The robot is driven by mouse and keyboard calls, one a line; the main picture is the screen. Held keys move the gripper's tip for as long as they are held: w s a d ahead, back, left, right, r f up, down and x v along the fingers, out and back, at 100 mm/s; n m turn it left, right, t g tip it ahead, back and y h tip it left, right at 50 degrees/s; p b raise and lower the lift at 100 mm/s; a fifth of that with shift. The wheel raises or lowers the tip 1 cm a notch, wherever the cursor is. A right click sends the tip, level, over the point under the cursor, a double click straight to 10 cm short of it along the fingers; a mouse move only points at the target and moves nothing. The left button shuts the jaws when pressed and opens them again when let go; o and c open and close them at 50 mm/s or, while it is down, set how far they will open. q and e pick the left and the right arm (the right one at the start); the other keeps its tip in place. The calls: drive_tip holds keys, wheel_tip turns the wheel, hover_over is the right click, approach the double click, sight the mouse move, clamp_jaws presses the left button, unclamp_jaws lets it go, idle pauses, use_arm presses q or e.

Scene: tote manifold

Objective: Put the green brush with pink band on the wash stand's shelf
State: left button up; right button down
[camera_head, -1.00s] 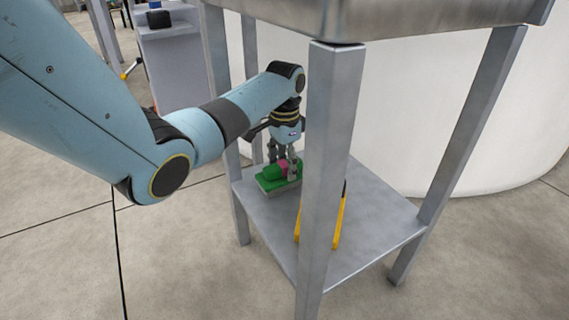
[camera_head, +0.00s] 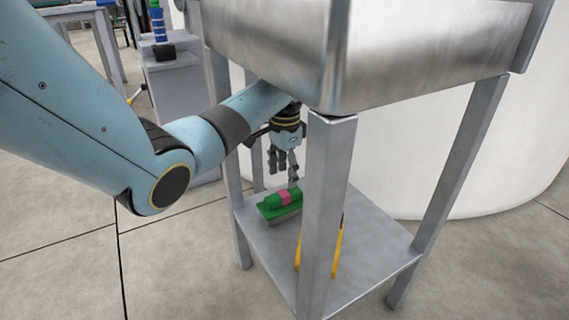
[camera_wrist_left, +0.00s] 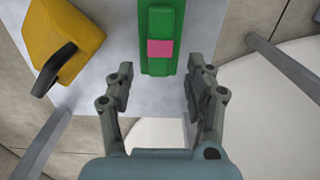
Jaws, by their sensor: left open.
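The green brush with pink band (camera_head: 280,204) lies on the wash stand's shelf (camera_head: 375,258), near its back left side. The brush also shows in the left wrist view (camera_wrist_left: 158,25), with its pink band between and just beyond the fingertips. My left gripper (camera_head: 283,170) is above the brush, apart from it, with its fingers spread and empty. It also shows in the left wrist view (camera_wrist_left: 160,82). The front leg of the wash stand (camera_head: 325,200) hides part of the shelf. My right gripper does not show.
A yellow and black object (camera_head: 337,250) is on the shelf behind the front leg; it shows larger in the left wrist view (camera_wrist_left: 62,38). The metal basin (camera_head: 420,50) hangs over the shelf. A large white rounded body (camera_head: 510,150) stands behind. The shelf's right part is clear.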

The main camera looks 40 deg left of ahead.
use_arm(q)
drive_tip(key=shift+r, duration=0.25)
drive_tip(key=shift+t, duration=0.9)
drive_tip(key=s+d+f, duration=0.1)
drive_tip(key=s, duration=0.1)
drive_tip(key=s+d+f, duration=0.1)
drive_tip(key=s+f, duration=0.1)
drive_tip(key=s, duration=0.1)
drive_tip(key=s+d+f, duration=0.2)
drive_tip(key=shift+s, duration=0.35)
drive_tip(key=s+d+r+n+t, duration=0.1)
drive_tip(key=s+d+r, duration=0.1)
drive_tip(key=s, duration=0.6)
drive_tip(key=s+d+r+n+t, duration=0.1)
drive_tip(key=s+d, duration=0.2)
drive_tip(key=s, duration=0.6)
drive_tip(key=s+d+r+n+t, duration=0.1)
drive_tip(key=s+d+r, duration=0.1)
drive_tip(key=s, duration=0.6)
drive_tip(key=shift+s+d+r+n+t, duration=0.15)
drive_tip(key=shift+d+r+n+t, duration=0.15)
drive_tip(key=shift+d, duration=0.1)
